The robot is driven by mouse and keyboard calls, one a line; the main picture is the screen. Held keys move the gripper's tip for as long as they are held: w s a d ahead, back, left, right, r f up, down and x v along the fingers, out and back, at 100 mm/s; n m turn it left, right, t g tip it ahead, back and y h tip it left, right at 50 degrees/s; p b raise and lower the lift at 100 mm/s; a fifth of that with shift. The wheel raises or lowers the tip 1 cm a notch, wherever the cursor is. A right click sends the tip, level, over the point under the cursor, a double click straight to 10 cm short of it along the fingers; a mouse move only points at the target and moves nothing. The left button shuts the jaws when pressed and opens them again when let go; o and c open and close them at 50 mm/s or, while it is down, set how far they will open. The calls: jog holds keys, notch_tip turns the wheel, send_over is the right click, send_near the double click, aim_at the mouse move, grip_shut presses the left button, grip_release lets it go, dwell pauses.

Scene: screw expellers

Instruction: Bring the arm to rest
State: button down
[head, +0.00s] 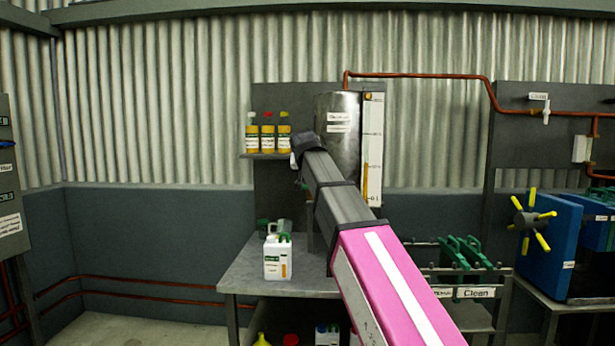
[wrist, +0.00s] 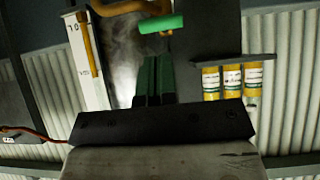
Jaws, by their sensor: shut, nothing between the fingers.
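My arm reaches forward from the lower right in the head view, over the workbench (head: 245,268). Its far end, with my gripper (head: 299,160), is in front of the left side of the metal tank (head: 338,125). The fingers are mostly hidden there by the arm. In the wrist view my gripper (wrist: 154,78) shows as dark green fingers close together, shut and with nothing held. A bright green handle-like piece (wrist: 162,24) appears beyond the fingertips, beside an orange-brown pipe; I cannot tell how far off it is.
Yellow bottles (head: 267,139) stand on a shelf left of the tank. A level gauge (head: 372,150) is on its right. A white jug (head: 278,257) stands on the bench. A blue machine (head: 550,240) is at right. Floor at left is clear.

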jog(key=s+d+f+g, duration=0.2)
jog(key=d+f, duration=0.2)
jog(key=f, duration=0.7)
jog(key=s+d+f+g, duration=0.15)
jog(key=d+f, duration=0.25)
jog(key=f, duration=0.8)
jog(key=s+d+f+g, duration=0.15)
jog(key=d+f, duration=0.35)
jog(key=f, duration=0.6)
jog(key=s+d+f+g, duration=0.2)
jog(key=s+d+f, duration=0.3)
jog(key=s+f, duration=0.5)
jog(key=s+d+f+g, duration=0.3)
jog(key=s+d+f, duration=0.2)
jog(key=s+f, duration=0.5)
notch_tip(320, 180, down, 5)
jog(key=shift+r, duration=0.15)
